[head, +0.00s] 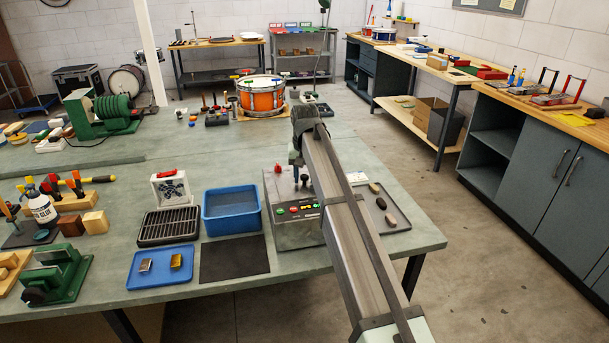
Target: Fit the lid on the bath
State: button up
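A grey metal bath (295,234) with a row of lit buttons on its front stands on the green bench, partly behind my arm. A blue open tub (232,224) stands just left of it. I cannot tell for sure which thing is the lid; a small dark knob (304,179) shows at the grey bath's top, but my arm hides much of that area. My gripper (296,167) points down above the grey bath's top. Its fingers are small and partly hidden, so I cannot tell whether they are open or hold anything.
A black rack (168,227), a blue tray (160,281) with two small metal blocks and a flat dark mat (235,259) lie left and in front. A grey tray (396,224) with dark stones lies right. An orange drum (262,99) stands farther back.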

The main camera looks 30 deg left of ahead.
jog(key=o, duration=0.3)
